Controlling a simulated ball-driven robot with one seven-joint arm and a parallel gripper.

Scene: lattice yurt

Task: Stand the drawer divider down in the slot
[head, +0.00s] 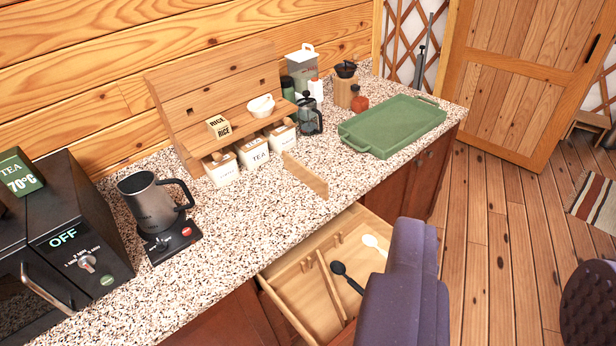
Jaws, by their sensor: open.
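A thin, light wooden board (305,176), which looks like the drawer divider, stands on its long edge on the speckled counter. It is in front of the tea canister and apart from my arm. The wooden drawer (288,314) below is pulled open. Inside it, small paired wooden blocks (338,238) near the back look like a slot, and a long thin strip (331,288) runs along the drawer floor. A purple padded part of mine (405,285) covers the drawer's right side. My gripper's fingers do not show.
A black spoon (346,277) and a white spoon (374,243) lie in the drawer. A green tray (392,125) sits at the counter's far end. A kettle (152,205) and an oven (75,235) stand left. Bare counter lies between kettle and board.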

